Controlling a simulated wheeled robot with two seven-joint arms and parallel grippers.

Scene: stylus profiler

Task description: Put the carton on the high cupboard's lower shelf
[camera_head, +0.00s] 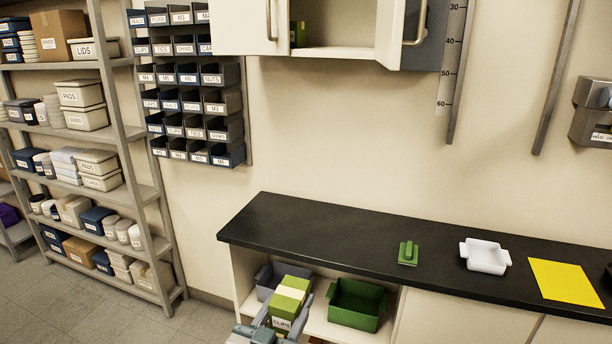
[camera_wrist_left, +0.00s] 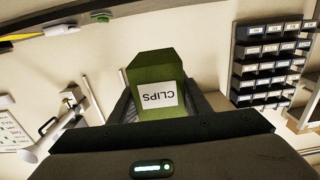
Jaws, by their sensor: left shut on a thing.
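The green carton (camera_head: 289,293) has a pale yellow band and a white "CLIPS" label. My left gripper (camera_head: 281,319) is shut on it, low at the front of the black counter. In the left wrist view the carton (camera_wrist_left: 155,70) sits between the two fingers, its label upside down. The high cupboard (camera_head: 337,29) hangs on the wall at the top of the head view, with its doors open. Its lower shelf (camera_head: 335,53) shows bare space and a green item (camera_head: 300,34) at the left. The cupboard's upper part is out of frame. My right gripper is not in view.
The black counter (camera_head: 330,232) carries a green block (camera_head: 408,253), a white tray (camera_head: 485,256) and a yellow sheet (camera_head: 565,282). Below it are a grey bin (camera_head: 264,279) and a green bin (camera_head: 356,304). Labelled wall bins (camera_head: 190,90) hang left of the cupboard. The counter's left part is clear.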

